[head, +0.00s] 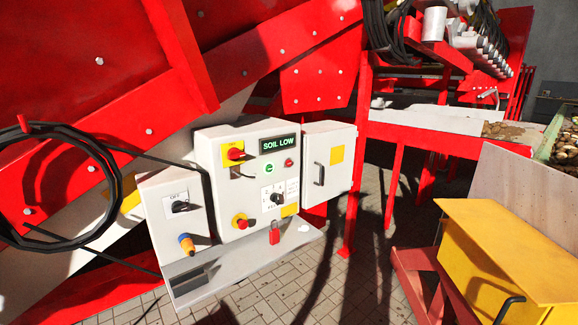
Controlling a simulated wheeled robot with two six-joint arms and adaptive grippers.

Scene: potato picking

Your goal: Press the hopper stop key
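A pale grey control box (244,190) stands in the centre-left of the head view. Its lit display (280,143) reads "SOIL LOW". Below the display are a green button (269,169) and a small red button (289,162). A red rotary switch on a yellow plate (235,154) is at the upper left. A red mushroom button on yellow (240,221) is at the lower left, and a black selector knob (277,198) is at the lower right. The labels are too small to tell which control is the hopper stop key. Neither gripper is in view.
A side box with a black switch (180,206) and a blue-orange plug (187,244) adjoins on the left. A grey cabinet with a handle (319,173) adjoins on the right. A yellow box (505,250) stands at the right; paved floor lies between.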

